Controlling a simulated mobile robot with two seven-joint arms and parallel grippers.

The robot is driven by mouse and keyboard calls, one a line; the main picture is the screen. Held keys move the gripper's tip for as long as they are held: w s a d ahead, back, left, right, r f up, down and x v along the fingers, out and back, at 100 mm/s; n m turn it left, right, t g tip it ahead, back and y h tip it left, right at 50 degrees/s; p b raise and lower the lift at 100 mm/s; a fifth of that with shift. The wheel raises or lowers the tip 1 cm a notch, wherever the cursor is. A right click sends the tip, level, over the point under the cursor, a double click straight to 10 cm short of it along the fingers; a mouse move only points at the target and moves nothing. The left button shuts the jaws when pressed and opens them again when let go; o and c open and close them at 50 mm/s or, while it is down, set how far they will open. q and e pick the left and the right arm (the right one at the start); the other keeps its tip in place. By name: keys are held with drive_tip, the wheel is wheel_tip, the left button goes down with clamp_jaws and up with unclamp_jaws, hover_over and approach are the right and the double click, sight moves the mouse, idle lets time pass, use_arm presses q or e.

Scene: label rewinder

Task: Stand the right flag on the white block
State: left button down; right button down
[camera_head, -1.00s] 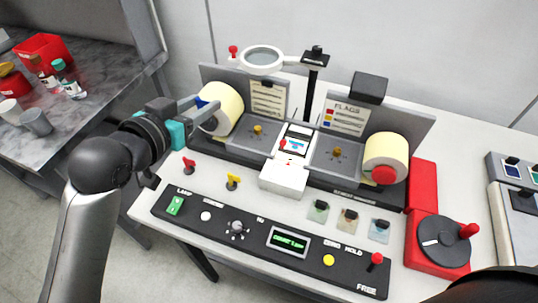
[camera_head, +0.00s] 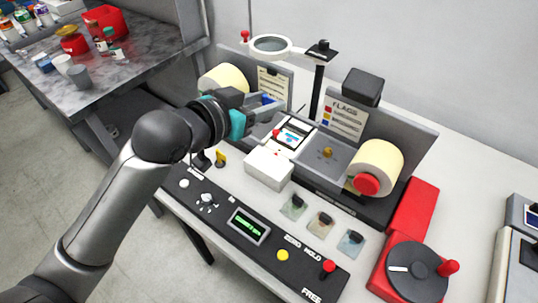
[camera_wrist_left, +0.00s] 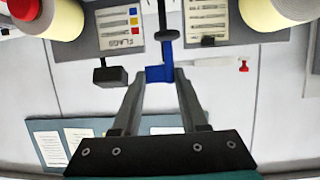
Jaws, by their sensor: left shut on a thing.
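My left gripper (camera_head: 272,100) is shut on a small blue flag (camera_wrist_left: 160,73). It holds the flag in the air near the left label roll, up and left of the white block. The blue flag also shows at the fingertips in the head view (camera_head: 267,98). The white block (camera_head: 268,168) stands at the front of the middle bed, and its top looks bare. A yellow flag (camera_head: 221,159) stands on the table left of the block. The red flag's place is mostly hidden by my arm. My right gripper is not in view.
A magnifier (camera_head: 271,46) on a black post (camera_head: 317,92) rises behind the bed. The left roll (camera_head: 224,79) and right roll (camera_head: 375,168) flank it. A FLAGS card (camera_head: 344,119) leans behind. The control panel (camera_head: 245,228) and several tinted tiles lie in front.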

use_arm(q)
wheel_tip(320, 180, down, 10)
drive_tip(key=shift+r+b, duration=0.25)
drive_tip(key=shift+b, duration=0.65)
drive_tip(key=shift+f+b, duration=0.45)
drive_tip(key=shift+f, duration=1.5)
drive_tip(key=shift+f, duration=0.1)
drive_tip(key=shift+c, duration=2.2)
unclamp_jaws()
drive_tip(key=shift+r, duration=0.2)
drive_tip(key=p+v, duration=0.1)
drive_tip(key=v, duration=1.1)
